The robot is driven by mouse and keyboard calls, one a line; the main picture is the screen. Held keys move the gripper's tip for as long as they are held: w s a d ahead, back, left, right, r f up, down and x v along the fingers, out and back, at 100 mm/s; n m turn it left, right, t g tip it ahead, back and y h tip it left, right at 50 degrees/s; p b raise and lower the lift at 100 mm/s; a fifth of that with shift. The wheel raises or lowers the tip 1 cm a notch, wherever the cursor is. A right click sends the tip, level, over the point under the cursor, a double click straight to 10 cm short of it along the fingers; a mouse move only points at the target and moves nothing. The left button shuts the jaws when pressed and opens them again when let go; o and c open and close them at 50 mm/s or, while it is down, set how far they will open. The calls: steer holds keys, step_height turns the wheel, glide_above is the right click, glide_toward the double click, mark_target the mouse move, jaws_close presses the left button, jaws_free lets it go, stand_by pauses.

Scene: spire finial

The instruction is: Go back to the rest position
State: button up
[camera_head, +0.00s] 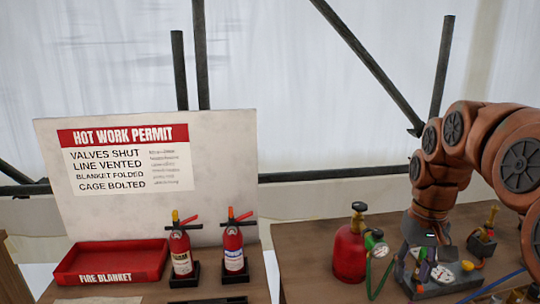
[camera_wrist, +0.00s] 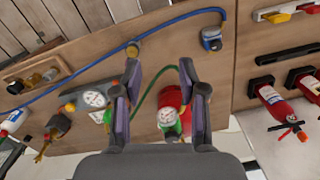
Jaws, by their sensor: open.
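My gripper (camera_head: 427,262) hangs down from my brown arm over the right-hand bench. In the wrist view my gripper (camera_wrist: 158,98) has its two dark purple-grey fingers apart, with nothing held between them. Below the gap I see bare wood, a green hose and part of a red gas cylinder. The red gas cylinder (camera_head: 349,252) stands on the bench left of my gripper in the head view.
A red tray marked fire blanket (camera_head: 110,262) and two fire extinguishers (camera_head: 181,252) (camera_head: 233,250) stand on the left bench. A hot work permit board (camera_head: 215,150) stands behind them. A blue hose (camera_wrist: 75,82) crosses the right bench. A gap separates the benches.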

steer(key=s+a+f, duration=0.3)
steer(key=s, duration=0.5)
steer(key=s+a+f, duration=0.3)
steer(key=s+f, duration=0.1)
steer(key=s, duration=0.4)
steer(key=s+a+f+n+g, duration=0.1)
steer(key=s+a+f, duration=0.3)
steer(key=s, duration=0.4)
steer(key=shift+f+b, duration=0.25)
steer(key=shift+b, duration=0.05)
steer(key=shift+s+a, duration=0.1)
steer(key=shift+a, duration=0.05)
